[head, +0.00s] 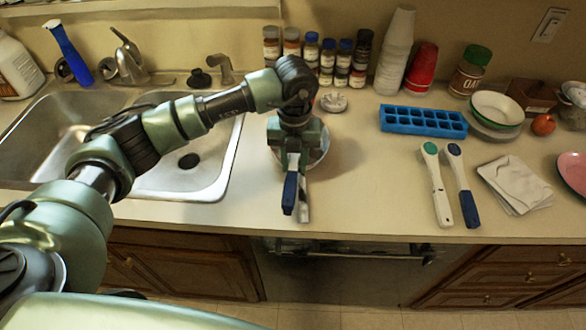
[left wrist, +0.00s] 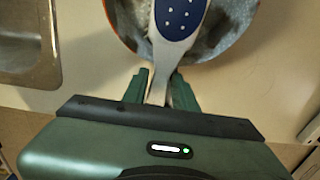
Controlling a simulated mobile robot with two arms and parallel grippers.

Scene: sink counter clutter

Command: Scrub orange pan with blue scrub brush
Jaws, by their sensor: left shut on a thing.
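My left gripper (head: 293,155) is above the counter, right of the sink, and shut on the blue scrub brush (head: 289,192). In the left wrist view the brush (left wrist: 180,15) shows a blue head with white dots, and its pale neck sits between the green fingers of my left gripper (left wrist: 160,82). The orange pan (left wrist: 232,28) lies beneath the brush head, with a grey inside and a thin orange rim. In the head view the pan (head: 321,146) is mostly hidden by my gripper. Whether the brush touches the pan cannot be told. My right gripper is not in view.
The double sink (head: 190,160) is at the left. A blue ice tray (head: 423,121), a green-and-white brush (head: 437,185), a dark blue-and-white brush (head: 463,185) and a folded cloth (head: 515,183) lie at the right. Spice jars (head: 327,60) and cups (head: 395,52) stand behind.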

